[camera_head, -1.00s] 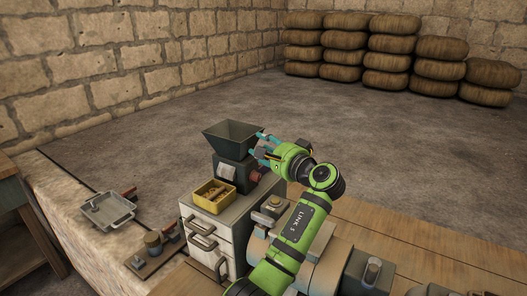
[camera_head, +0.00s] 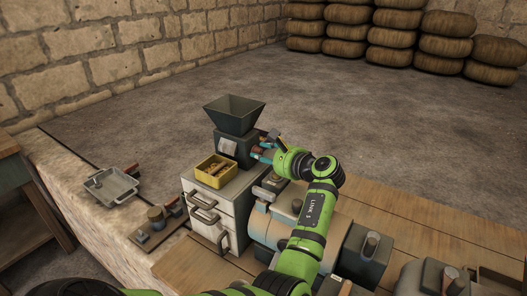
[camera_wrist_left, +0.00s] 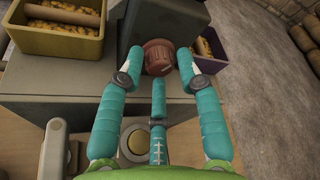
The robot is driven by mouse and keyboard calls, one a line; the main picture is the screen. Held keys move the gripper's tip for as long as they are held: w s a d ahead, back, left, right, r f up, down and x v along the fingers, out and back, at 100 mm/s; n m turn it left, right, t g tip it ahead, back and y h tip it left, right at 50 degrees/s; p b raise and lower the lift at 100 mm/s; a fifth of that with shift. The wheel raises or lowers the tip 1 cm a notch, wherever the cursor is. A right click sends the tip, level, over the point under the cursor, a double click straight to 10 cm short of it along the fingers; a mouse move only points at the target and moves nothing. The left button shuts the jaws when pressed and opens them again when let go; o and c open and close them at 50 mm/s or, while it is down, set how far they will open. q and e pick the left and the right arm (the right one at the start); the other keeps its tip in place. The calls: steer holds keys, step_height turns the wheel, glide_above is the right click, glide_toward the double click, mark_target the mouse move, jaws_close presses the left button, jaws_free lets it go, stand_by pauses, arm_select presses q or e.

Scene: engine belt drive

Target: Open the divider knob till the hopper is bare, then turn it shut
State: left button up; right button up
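The dark funnel-shaped hopper (camera_head: 235,112) stands upright on its dark box (camera_head: 228,146) on a grey cabinet. I cannot see any contents inside the hopper. The red-brown divider knob (camera_wrist_left: 158,57) sits on the box's side in the left wrist view. My left gripper (camera_head: 262,150) is at that side, and its teal fingers (camera_wrist_left: 159,68) stand around the knob. They look spread, with a narrow gap at the right finger. A yellow bin (camera_head: 201,172) beside the box holds golden pieces (camera_wrist_left: 62,15). A purple bin (camera_wrist_left: 228,52) with golden pieces is on the knob's other side.
The grey drawer cabinet (camera_head: 203,204) stands among machine parts on a wooden bench. A grey tray (camera_head: 111,188) and a small fixture (camera_head: 156,221) lie to the left. Sacks (camera_head: 445,45) are stacked far behind.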

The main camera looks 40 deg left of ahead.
arm_select(q)
steer(key=shift+a+f, duration=0.1)
steer(key=shift+a, duration=0.1)
jaws_close()
steer(key=n+b, duration=0.1)
steer(key=n+t+b, duration=0.1)
steer(key=b, duration=0.1)
steer(key=shift+s+f+n+y+b, duration=0.1)
steer(key=shift+f+n+y+b, duration=0.2)
steer(key=shift+f+n+y, duration=0.1)
steer(key=shift+r+n+b, duration=0.15)
steer(key=shift+n+b, duration=0.25)
steer(key=shift+r+t+y, duration=0.2)
steer(key=shift+t+y, duration=0.1)
steer(key=shift+r, duration=0.1)
jaws_free()
